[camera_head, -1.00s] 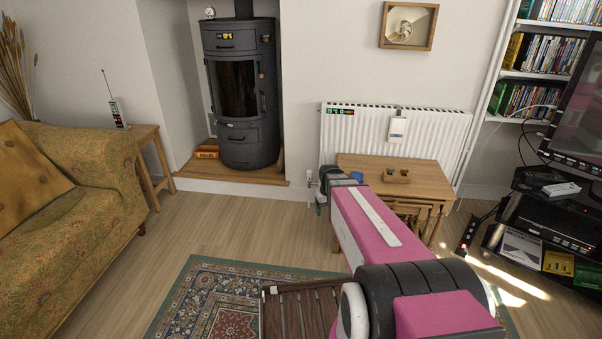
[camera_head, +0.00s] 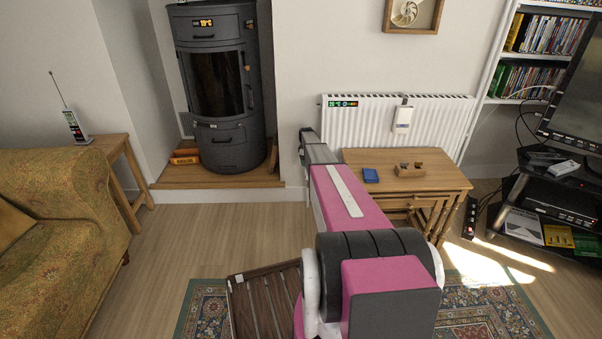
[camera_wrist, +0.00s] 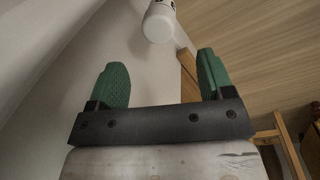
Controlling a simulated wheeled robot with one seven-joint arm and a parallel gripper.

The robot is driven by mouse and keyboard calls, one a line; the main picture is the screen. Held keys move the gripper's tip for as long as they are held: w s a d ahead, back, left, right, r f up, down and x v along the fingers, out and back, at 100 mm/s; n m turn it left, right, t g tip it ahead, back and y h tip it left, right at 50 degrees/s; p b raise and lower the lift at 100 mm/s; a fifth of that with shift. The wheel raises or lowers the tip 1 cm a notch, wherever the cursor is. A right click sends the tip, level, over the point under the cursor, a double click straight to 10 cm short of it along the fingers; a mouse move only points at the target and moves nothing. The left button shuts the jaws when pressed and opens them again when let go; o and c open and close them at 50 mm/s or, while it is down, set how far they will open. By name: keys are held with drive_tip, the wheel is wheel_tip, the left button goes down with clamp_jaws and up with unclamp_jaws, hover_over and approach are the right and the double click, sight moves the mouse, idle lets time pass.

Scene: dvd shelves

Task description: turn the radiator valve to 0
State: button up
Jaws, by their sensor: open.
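The white radiator valve (camera_wrist: 159,22) shows in the wrist view at the top middle, cut off by the frame's edge, with part of a dark mark on it. My gripper (camera_wrist: 162,62) is open, with its two green fingers apart. The valve lies beyond the fingertips, roughly in line with the gap, and nothing is between the fingers. The mark is too cut off to read. In the head view the white radiator (camera_head: 440,118) stands against the wall. My arm reaches to its lower left corner, where I cannot make out the valve clearly.
A wooden side table (camera_head: 430,180) stands in front of the radiator, close right of my arm, with a blue item (camera_head: 370,175) and a small wooden piece (camera_head: 410,169) on it. A black stove (camera_head: 222,95) stands left on a wooden-edged hearth (camera_head: 205,184).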

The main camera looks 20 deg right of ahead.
drive_tip(key=f, duration=1)
drive_tip(key=shift+w+d+f, duration=0.3)
drive_tip(key=shift+w+d, duration=0.05)
drive_tip(key=shift+d, duration=0.05)
drive_tip(key=c, duration=0.9)
